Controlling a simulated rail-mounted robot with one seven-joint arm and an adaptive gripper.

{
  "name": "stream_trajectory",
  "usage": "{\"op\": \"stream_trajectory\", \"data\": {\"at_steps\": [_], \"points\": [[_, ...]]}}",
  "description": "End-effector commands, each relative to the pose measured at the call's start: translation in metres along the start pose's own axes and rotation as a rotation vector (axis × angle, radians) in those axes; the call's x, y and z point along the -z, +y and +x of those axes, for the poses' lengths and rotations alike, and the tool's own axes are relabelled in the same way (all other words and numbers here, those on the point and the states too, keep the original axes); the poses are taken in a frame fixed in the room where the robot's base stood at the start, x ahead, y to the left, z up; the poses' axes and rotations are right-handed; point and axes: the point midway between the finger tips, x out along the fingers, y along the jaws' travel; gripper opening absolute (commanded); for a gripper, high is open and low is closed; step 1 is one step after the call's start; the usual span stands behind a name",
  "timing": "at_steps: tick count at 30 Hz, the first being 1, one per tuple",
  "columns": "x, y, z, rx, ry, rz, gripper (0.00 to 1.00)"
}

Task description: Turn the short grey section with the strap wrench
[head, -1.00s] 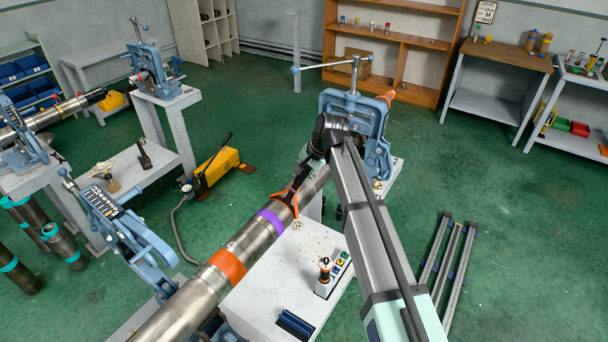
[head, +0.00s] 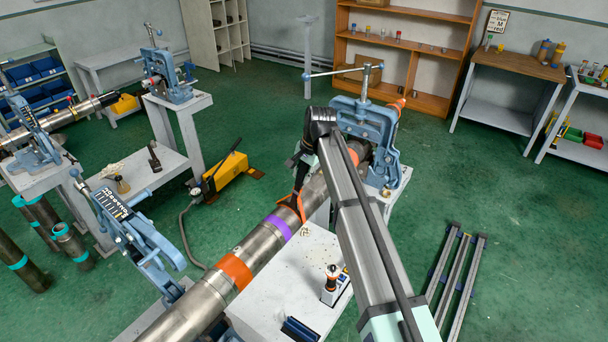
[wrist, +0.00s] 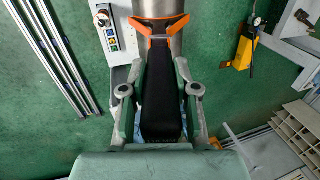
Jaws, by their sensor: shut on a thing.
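The strap wrench has a black handle (wrist: 161,85) and an orange strap (wrist: 158,22), which goes against the grey pipe (wrist: 158,8). My gripper (wrist: 161,105) is shut on the black handle, with a finger on each side of it. In the head view the strap (head: 291,205) sits on the long grey pipe (head: 262,240), just beyond its purple band (head: 278,227). The pipe also bears a wider orange band (head: 235,270). My arm covers part of the wrench and my gripper there. The pipe's far end is at the blue vise (head: 372,130).
A second blue vise (head: 130,225) stands left of the pipe. A white table (head: 270,300) under the pipe carries a small control box (head: 335,288). A yellow pump (head: 225,172) is on the floor at left, and metal rails (head: 455,265) lie at right.

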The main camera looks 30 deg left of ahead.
Motion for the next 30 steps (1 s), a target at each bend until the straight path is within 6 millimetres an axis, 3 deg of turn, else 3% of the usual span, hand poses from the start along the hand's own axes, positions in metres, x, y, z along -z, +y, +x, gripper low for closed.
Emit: {"op": "stream_trajectory", "data": {"at_steps": [8,30], "points": [[0.0,-0.004,0.001,-0.008,-0.001,0.0,0.0],[0.0,-0.039,0.005,-0.153,-0.002,-0.001,0.0]]}}
